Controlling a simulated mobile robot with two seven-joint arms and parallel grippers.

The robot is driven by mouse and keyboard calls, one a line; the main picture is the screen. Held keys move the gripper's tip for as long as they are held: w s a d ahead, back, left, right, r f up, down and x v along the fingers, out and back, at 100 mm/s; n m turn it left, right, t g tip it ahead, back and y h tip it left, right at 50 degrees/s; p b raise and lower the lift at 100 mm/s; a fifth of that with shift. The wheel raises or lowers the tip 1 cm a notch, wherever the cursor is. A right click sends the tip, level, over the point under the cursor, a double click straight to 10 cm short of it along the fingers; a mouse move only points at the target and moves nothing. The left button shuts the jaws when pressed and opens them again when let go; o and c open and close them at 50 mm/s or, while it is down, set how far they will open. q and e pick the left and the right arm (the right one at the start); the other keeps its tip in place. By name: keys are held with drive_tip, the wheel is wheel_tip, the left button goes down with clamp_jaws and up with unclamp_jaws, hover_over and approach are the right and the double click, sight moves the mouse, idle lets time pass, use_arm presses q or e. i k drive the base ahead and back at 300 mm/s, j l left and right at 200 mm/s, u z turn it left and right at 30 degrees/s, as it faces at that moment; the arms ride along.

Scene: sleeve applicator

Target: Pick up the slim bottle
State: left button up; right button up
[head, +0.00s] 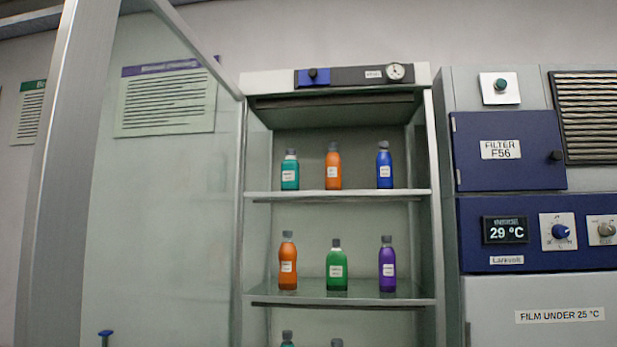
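Several labelled bottles with grey caps stand upright on the shelves of an open cabinet. The upper shelf (355,196) holds a short teal bottle (290,172), an orange bottle (333,168) and a narrow blue bottle (384,168). The middle shelf (400,301) holds a curvy orange bottle (288,265), a wider green bottle (337,268) and a narrow purple bottle (387,266). Only the tops of two more bottles show lower down, a teal one (287,339) and one with a dark cap (337,343). I cannot tell for certain which is the slim bottle. Neither gripper is in view.
The cabinet's glass door (160,220) stands open to the left, its thick metal frame (66,180) close to me. The shelf fronts are unobstructed.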

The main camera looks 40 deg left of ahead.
sight(384, 168)
drive_tip(key=i+u, duration=0.9)
drive_tip(key=u, duration=0.15)
drive_tip(key=i+l+u, duration=0.1)
drive_tip(key=i+u, duration=0.2)
drive_tip(key=i+l+u, duration=0.35)
drive_tip(key=i+j, duration=0.1)
